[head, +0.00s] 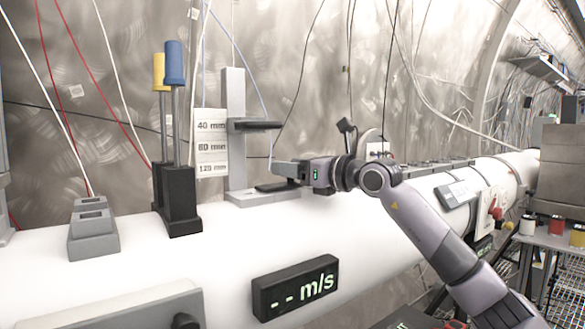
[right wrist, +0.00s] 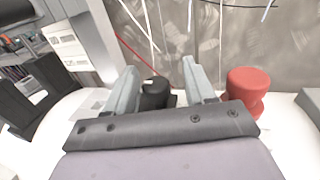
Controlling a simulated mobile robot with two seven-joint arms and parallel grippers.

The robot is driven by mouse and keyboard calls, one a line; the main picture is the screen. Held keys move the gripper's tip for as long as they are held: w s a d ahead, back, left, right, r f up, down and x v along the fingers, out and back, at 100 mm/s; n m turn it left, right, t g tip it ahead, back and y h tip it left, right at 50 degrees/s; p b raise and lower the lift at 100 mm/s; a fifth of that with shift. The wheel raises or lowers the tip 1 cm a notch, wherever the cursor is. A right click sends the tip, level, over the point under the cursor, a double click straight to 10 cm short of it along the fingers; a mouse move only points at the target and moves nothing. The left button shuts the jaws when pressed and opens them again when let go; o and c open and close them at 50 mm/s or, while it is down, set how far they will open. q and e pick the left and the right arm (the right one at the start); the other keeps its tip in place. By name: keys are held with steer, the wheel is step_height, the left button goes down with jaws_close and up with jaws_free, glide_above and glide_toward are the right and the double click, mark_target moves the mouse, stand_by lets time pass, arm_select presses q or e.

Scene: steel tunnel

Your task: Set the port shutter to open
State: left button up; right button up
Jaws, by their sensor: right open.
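My right gripper (head: 280,178) reaches in from the right, level above the white tube, at the foot of a grey upright stand (head: 234,130). In the right wrist view its two grey fingers (right wrist: 158,68) are apart. A black rounded knob-like part (right wrist: 155,92) shows between and beyond them; I cannot tell whether they touch it. A red knob (right wrist: 246,90) stands to the right of the fingers. I cannot tell for sure which part is the port shutter or how it is set. My left gripper is not in view.
A black block with yellow and blue handles (head: 180,195) stands left of the stand, beside a white size card (head: 211,143). A grey slotted block (head: 94,235) is farther left. An m/s display (head: 295,288) is on the tube's front. Cables hang behind.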

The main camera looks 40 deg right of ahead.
steer(key=shift+s+f, duration=0.1)
steer(key=shift+s, duration=0.05)
steer(key=s+b, duration=0.2)
steer(key=s, duration=0.1)
steer(key=s+d+b, duration=0.1)
steer(key=s, duration=0.1)
steer(key=shift+f, duration=0.2)
steer(key=shift+s+r+b, duration=0.15)
steer(key=shift+s+b, duration=0.45)
steer(key=shift+s, duration=0.05)
steer(key=shift+s+r, duration=0.15)
steer(key=shift+s, duration=0.1)
